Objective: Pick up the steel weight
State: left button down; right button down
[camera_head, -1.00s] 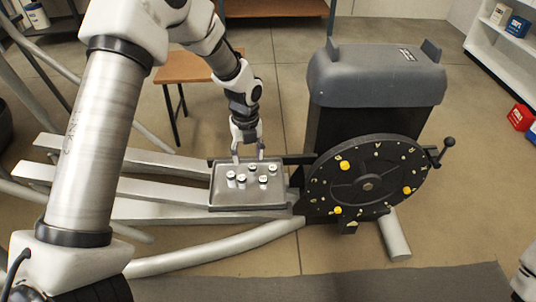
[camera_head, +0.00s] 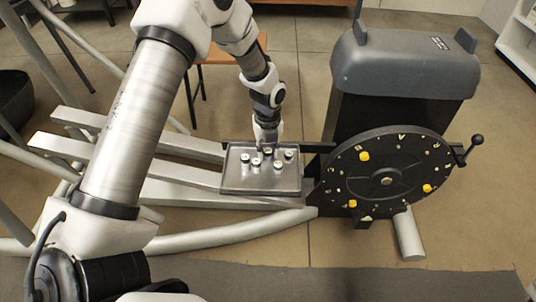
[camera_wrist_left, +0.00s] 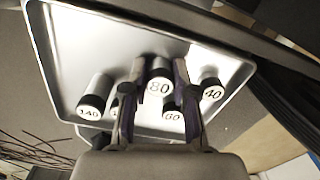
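The steel weights are short cylinders with dark bands and white numbered tops, standing on a grey metal tray (camera_head: 232,181). In the left wrist view I see weights marked 140 (camera_wrist_left: 90,108), 80 (camera_wrist_left: 160,87), 60 (camera_wrist_left: 172,115) and 40 (camera_wrist_left: 212,92); another is mostly hidden behind a finger. My left gripper (camera_head: 267,147) points down at the back middle of the tray. In the wrist view its fingers (camera_wrist_left: 160,70) are drawn in on both sides of the 80 weight and look shut on it, at tray level. My right gripper is not in view.
A black dial disc (camera_head: 385,180) with yellow knobs and a crank handle stands right of the tray, before a grey-topped housing (camera_head: 405,65). Silver frame rails (camera_head: 180,190) run left of the tray. A brown table stands behind my arm.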

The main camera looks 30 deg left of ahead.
aim_at(268, 153)
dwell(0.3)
pick_arm(q)
jog(key=shift+r+p, duration=0.3)
jog(key=shift+r, duration=0.2)
jog(key=r, duration=0.1)
jog(key=r+p, duration=0.1)
jog(key=s, duration=0.1)
jog(key=shift+d+r, duration=0.35)
jog(key=shift+r, duration=0.05)
jog(key=s+d+r+p, duration=0.1)
jog(key=s+d+p, duration=0.2)
jog(key=s+d, duration=0.6)
jog(key=shift+s+d, duration=0.3)
jog(key=shift+s, duration=0.8)
jog(key=shift+r, duration=0.1)
